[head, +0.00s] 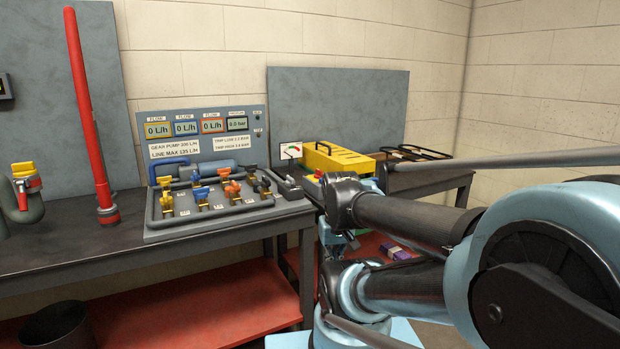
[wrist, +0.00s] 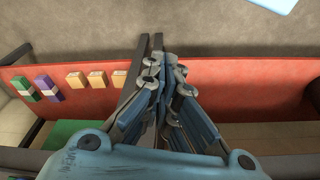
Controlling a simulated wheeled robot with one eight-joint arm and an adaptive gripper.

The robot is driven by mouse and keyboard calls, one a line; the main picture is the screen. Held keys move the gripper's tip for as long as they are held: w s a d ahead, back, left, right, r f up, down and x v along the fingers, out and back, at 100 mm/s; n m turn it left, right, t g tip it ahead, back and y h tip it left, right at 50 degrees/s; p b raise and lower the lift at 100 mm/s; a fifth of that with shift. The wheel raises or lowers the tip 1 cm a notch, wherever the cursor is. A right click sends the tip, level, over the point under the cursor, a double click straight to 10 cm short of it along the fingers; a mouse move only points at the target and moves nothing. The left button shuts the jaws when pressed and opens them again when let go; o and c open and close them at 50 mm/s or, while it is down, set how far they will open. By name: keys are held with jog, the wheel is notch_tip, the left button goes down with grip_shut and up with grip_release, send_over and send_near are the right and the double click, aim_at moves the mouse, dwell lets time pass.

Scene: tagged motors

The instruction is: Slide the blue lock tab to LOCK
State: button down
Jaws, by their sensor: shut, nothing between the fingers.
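I cannot make out a blue lock tab or a LOCK mark in either view. My gripper (wrist: 165,78) shows in the wrist view, its fingers drawn together and empty. It hangs over the red lower shelf (wrist: 220,95) and touches nothing that I can see. In the head view my arm crosses the right side and hides most of the gripper and part of the right bench. A blue-framed part (head: 168,170) and a blue-handled valve (head: 200,193) sit on the pipe panel (head: 165,232), but neither can be told as the tab.
A red upright lever (head: 88,110) rises at left. Green (wrist: 22,88), purple (wrist: 47,88) and tan boxes (wrist: 97,79) lie on the lower shelf.

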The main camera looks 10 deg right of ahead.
jog(key=w+a+r+n+h, duration=0.1)
jog(key=w+r+n, duration=1)
jog(key=w+r, duration=0.4)
jog(key=w+a+r+n, duration=0.2)
jog(key=w+r+n, duration=0.2)
jog(key=w, duration=0.4)
jog(key=w+a+r+n+g+h, duration=0.1)
jog(key=w+a+r+n, duration=0.2)
jog(key=w+n, duration=0.3)
jog(key=w+r, duration=0.1)
jog(key=w, duration=0.2)
jog(key=shift+w+a+h, duration=0.15)
jog(key=shift+h, duration=0.15)
jog(key=shift+r, duration=0.1)
